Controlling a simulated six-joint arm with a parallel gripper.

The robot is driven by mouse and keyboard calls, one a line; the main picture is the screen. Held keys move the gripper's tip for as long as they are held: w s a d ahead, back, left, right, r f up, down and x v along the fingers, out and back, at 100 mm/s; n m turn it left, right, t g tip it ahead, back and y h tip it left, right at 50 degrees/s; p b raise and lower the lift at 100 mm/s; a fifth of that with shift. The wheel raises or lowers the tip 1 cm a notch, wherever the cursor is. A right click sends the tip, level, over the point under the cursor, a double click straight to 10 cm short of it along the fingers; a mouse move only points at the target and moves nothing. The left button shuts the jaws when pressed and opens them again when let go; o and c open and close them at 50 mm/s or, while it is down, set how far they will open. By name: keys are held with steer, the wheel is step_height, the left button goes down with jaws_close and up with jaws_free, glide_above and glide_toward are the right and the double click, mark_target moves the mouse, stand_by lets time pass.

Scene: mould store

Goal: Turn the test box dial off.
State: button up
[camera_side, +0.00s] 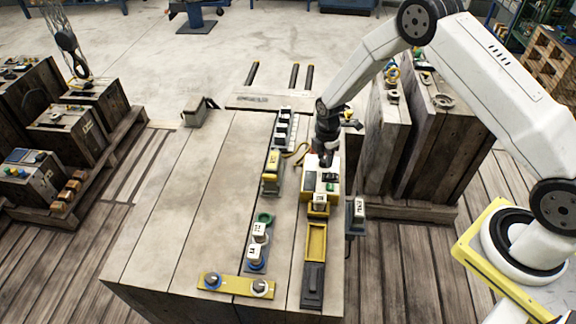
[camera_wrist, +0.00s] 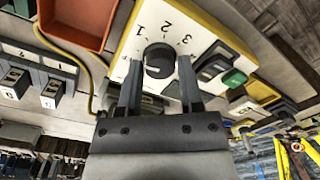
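The test box (camera_side: 311,181) is white with yellow edges and stands on the wooden bench, right of the middle in the side view. In the wrist view its pale face (camera_wrist: 137,48) carries a round dark dial (camera_wrist: 158,66) with the figures 1, 2 and 3 around it. The dial's pointer direction is hard to read, and my gripper hides the lower marks. My gripper (camera_wrist: 159,75) is open, its two fingers on either side of the dial with gaps visible. It points down over the box in the side view (camera_side: 323,160), where it hides the dial.
A green button (camera_wrist: 234,77) and dark switch sit beside the dial. A yellow cable (camera_wrist: 62,50) and an orange tray (camera_wrist: 82,22) are nearby. Other bench fittings include a yellow strip with two knobs (camera_side: 238,284).

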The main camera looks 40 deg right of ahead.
mark_target(324, 159)
steer(key=shift+o, duration=1.4)
steer(key=shift+r, duration=0.15)
steer(key=shift+w+r, duration=0.15)
steer(key=shift+r, duration=3.55)
steer(key=shift+r, duration=0.1)
